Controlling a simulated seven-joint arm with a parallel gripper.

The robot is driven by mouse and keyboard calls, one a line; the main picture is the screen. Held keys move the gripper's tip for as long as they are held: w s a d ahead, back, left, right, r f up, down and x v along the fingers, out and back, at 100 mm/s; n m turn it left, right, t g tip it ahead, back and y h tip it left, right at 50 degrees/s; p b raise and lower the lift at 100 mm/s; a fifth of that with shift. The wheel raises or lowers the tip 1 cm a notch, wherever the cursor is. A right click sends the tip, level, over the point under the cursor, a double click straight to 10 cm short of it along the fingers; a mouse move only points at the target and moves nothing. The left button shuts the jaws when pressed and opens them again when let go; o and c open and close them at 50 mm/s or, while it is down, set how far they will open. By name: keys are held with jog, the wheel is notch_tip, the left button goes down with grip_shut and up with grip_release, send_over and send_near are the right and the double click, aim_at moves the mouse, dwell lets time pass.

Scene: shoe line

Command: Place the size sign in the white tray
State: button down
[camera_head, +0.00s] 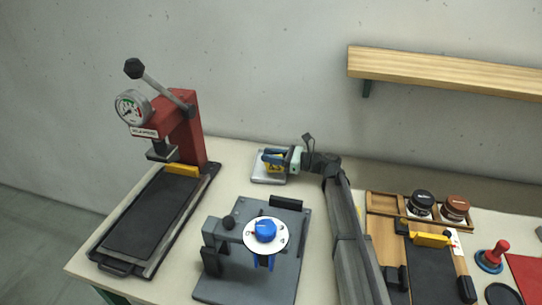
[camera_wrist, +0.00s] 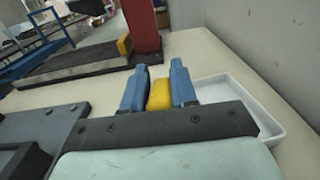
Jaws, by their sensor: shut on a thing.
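My gripper (camera_head: 272,160) reaches to the back of the table with its blue fingers shut on a small yellow piece, which I take to be the size sign (camera_head: 274,168). In the wrist view the yellow sign (camera_wrist: 160,95) sits between the two blue fingers (camera_wrist: 157,80). The shallow white tray (camera_head: 262,181) lies on the table below the gripper. In the wrist view the tray (camera_wrist: 285,120) shows behind and to the right of the fingers. The gripper hides part of it, and I cannot tell whether the sign touches it.
A red press (camera_head: 187,125) with a gauge and a dark bed stands at left. A grey fixture (camera_head: 275,275) with a white dial and blue knob is in front. At right are a wooden rack (camera_head: 383,203) with jars and a red-handled stamp (camera_head: 493,258). A wooden shelf (camera_head: 450,75) hangs on the wall.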

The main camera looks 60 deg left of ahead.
jog(key=shift+f, duration=0.15)
jog(key=c, duration=0.9)
grip_release()
jog(key=v, duration=1.4)
